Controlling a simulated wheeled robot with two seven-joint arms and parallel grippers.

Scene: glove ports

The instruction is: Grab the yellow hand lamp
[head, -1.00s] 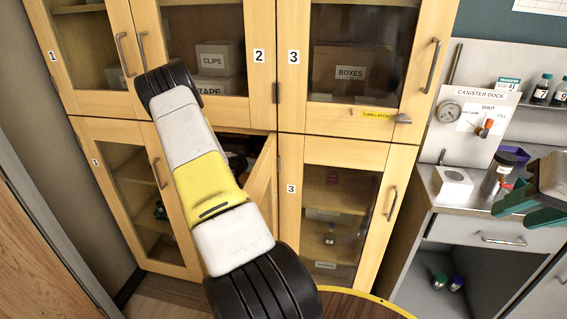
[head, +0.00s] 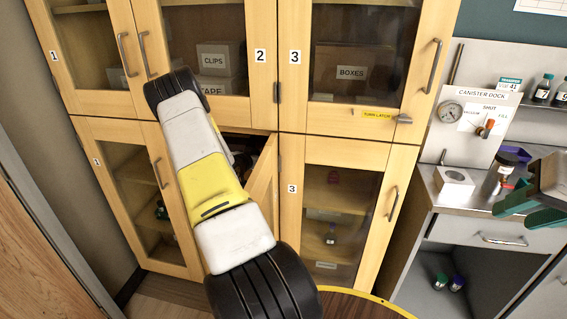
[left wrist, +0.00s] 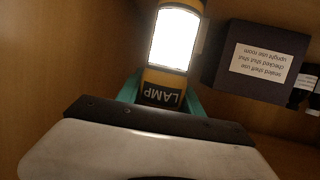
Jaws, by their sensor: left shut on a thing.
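The hand lamp (left wrist: 166,78) shows in the left wrist view with a bright white lit panel and a yellow base with a black LAMP label. My left gripper (left wrist: 162,96) is shut on it, with one teal finger on each side of the base. In the head view my left arm reaches into the open lower cupboard, and its gripper and the lamp are hidden there. My right gripper (head: 528,208) is at the right edge of the head view, its teal fingers apart and empty, in front of the counter.
A dark labelled box (left wrist: 262,57) stands right of the lamp, with small dark bottles beside it. The lower cupboard door (head: 263,187) stands ajar beside my left arm.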

